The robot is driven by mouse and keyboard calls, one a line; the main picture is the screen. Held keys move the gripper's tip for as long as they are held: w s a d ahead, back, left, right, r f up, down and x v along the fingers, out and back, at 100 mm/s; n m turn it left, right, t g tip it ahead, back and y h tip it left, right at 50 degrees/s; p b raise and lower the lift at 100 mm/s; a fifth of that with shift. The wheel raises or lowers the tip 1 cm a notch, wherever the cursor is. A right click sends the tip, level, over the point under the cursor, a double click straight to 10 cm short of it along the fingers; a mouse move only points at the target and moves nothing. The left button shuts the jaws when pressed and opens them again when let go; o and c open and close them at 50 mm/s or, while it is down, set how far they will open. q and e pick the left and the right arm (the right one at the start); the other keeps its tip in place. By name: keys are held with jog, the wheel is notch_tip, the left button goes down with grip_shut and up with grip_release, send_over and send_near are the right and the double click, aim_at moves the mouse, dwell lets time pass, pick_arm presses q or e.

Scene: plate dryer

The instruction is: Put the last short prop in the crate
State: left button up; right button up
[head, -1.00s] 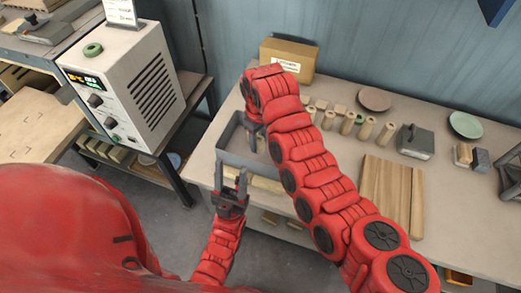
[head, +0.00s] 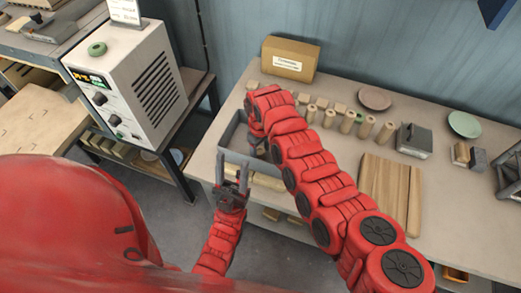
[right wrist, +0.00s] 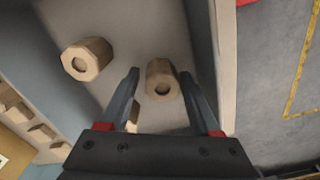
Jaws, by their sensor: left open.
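The grey crate (head: 234,132) stands at the left end of the workbench. My right arm reaches over it, and its gripper is mostly hidden by the arm in the head view. In the right wrist view my right gripper (right wrist: 159,76) is inside the crate, with fingers apart on either side of a short wooden prop (right wrist: 162,84). A gap shows on that prop's left side. Another short prop (right wrist: 87,60) stands in the crate to the left, and a piece of wood (right wrist: 133,117) is partly hidden behind the gripper. My left gripper (head: 232,176) is open and empty in front of the crate.
Several wooden props (head: 347,121) line the bench behind my right arm. A cardboard box (head: 289,60), a pink plate (head: 374,98), a green plate (head: 464,124) and boards (head: 385,188) are also on the bench. A white instrument (head: 130,80) stands left of it.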

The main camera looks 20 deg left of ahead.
aim_at(261, 149)
jog(key=shift+o, duration=0.7)
jog(key=shift+r+p, duration=0.3)
jog(key=shift+w+r+b, duration=0.1)
jog(key=shift+r+b, duration=0.05)
jog(key=shift+b, duration=0.2)
notch_tip(261, 149, up, 6)
jog(key=b, duration=0.3)
jog(key=shift+r, duration=0.2)
notch_tip(261, 149, up, 5)
jog(key=shift+r, duration=0.1)
